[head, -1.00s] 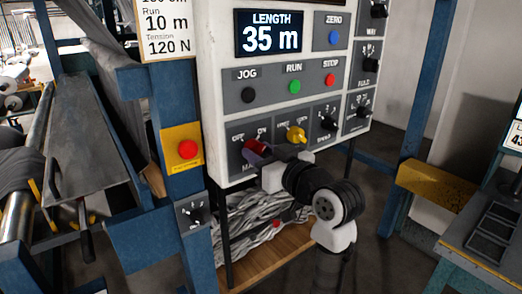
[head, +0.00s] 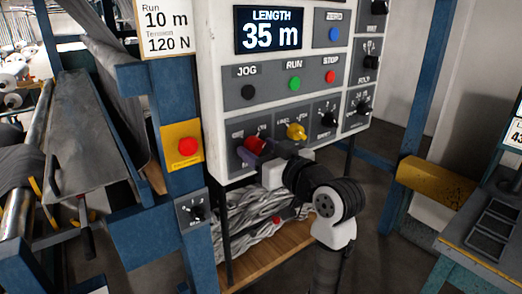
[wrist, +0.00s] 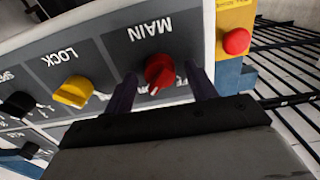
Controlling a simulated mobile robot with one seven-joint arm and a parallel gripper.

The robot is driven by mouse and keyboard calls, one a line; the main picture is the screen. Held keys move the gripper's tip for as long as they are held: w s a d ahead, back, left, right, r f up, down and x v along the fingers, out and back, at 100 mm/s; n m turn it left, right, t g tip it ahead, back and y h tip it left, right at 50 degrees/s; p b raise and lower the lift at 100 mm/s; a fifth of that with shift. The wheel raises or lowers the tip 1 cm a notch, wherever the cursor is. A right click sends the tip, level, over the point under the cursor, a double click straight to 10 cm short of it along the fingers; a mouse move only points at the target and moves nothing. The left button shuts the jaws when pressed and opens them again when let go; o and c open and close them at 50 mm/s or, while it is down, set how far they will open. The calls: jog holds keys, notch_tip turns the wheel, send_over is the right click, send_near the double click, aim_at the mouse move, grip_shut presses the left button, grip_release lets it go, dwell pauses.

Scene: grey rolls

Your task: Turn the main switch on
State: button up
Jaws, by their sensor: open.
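The main switch is a red rotary knob (head: 256,145) at the lower left of the white control panel. In the wrist view the red knob (wrist: 159,72) sits below the upside-down MAIN label, and its lower markings are partly hidden. My gripper (wrist: 161,80) is open, with one dark purple finger on each side of the knob. I cannot tell whether either finger touches it. In the head view my gripper (head: 262,152) reaches the knob from the lower right.
A yellow LOCK knob (head: 296,132) is right beside the main switch, with black knobs (head: 330,120) further right. Above are the black JOG, green RUN and red STOP (head: 330,76) buttons. A red button on a yellow plate (head: 188,147) is at the left.

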jog(key=b+v, duration=0.3)
jog(key=v, duration=1)
jog(key=shift+s+d, duration=0.25)
jog(key=shift+s, duration=0.1)
